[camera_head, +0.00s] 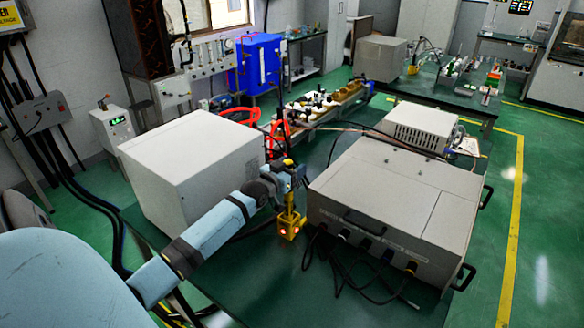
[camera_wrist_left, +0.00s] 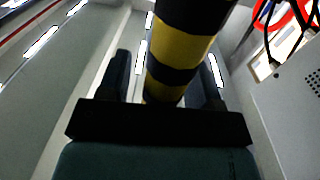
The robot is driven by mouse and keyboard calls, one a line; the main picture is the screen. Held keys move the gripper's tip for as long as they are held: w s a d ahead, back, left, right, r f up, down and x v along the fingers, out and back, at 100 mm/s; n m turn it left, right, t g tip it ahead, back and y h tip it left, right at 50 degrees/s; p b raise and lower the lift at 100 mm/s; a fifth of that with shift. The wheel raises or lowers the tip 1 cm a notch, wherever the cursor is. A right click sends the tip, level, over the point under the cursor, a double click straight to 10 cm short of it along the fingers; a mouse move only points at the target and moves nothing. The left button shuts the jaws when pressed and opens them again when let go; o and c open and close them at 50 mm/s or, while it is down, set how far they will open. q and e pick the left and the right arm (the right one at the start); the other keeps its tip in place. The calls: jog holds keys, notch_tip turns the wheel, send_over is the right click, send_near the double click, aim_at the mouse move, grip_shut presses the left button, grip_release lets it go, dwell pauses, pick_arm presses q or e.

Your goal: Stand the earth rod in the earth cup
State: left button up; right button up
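The yellow-and-black earth rod (camera_head: 288,199) stands near upright between the white and grey cabinets on the green bench. Its lower end meets the yellow earth cup (camera_head: 290,230) in the head view. I cannot tell if it is inside the cup or above it. My left gripper (camera_head: 289,173) is at the rod's upper part. In the left wrist view the banded rod (camera_wrist_left: 178,50) passes between the two dark fingers (camera_wrist_left: 164,80). A narrow gap shows beside the left finger; contact is unclear. My right gripper is out of view.
A white cabinet (camera_head: 192,165) stands left of the cup, and a large grey cabinet (camera_head: 395,205) with handles stands right. Black cables (camera_head: 345,268) lie in front of the grey cabinet. Red hoses (camera_head: 283,134) and a glassware rig are behind.

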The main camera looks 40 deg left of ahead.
pick_arm(q)
jog(key=shift+f, duration=0.1)
jog(key=s+b, duration=0.1)
jog(key=s, duration=1.2)
jog(key=shift+s+d+b, duration=0.3)
jog(key=shift+s+d, duration=0.1)
jog(key=shift+d, duration=0.05)
jog(key=s+d+f+m+g+h+p, duration=0.1)
jog(key=s+d+f, duration=0.4)
jog(key=d, duration=0.6)
jog(key=s+d+f+m+g+h+p, duration=0.1)
jog(key=s+d+f+g+h+p, duration=0.1)
jog(key=s+d+f, duration=0.4)
jog(key=s+d+f+m+g+h+p, duration=0.1)
jog(key=s+d+f+g, duration=0.3)
jog(key=d, duration=1.2)
jog(key=s+f+p, duration=0.1)
jog(key=s+f, duration=0.1)
jog(key=s, duration=0.1)
jog(key=shift+s+f+m, duration=0.2)
jog(key=shift+m, duration=0.2)
